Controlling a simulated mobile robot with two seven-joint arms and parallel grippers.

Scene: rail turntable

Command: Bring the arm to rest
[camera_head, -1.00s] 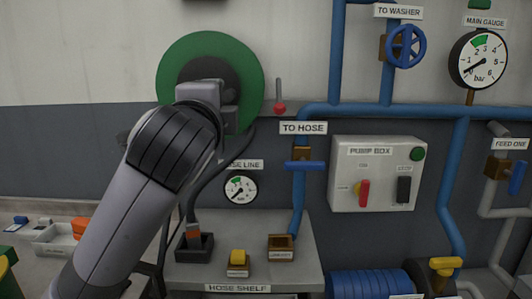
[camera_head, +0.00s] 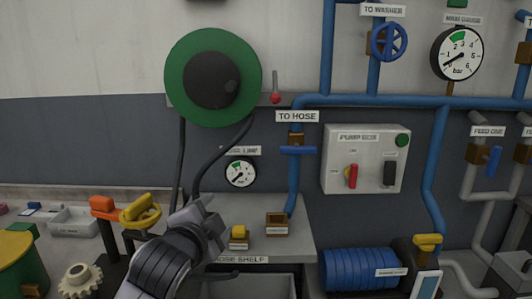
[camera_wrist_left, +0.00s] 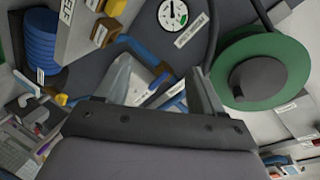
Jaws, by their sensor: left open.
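My left gripper (camera_head: 212,214) is low in the head view, in front of the left part of the hose shelf (camera_head: 270,243). In the left wrist view its two fingers stand apart, with nothing seen between the tips (camera_wrist_left: 160,70). The green hose reel (camera_head: 188,72) is on the wall above it, and the reel also shows at the right of the wrist view (camera_wrist_left: 270,62). A dark hose (camera_head: 207,172) runs down from the reel; its lower end is hidden behind my left arm. My right gripper is not in view.
A yellow block (camera_head: 238,232) and a brown open box (camera_head: 278,226) stand on the shelf. Blue pipes, a pump box (camera_head: 338,137) and a blue coil (camera_head: 360,270) are to the right. A yellow valve handle (camera_head: 141,213) and a gear (camera_head: 80,281) are left of the arm.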

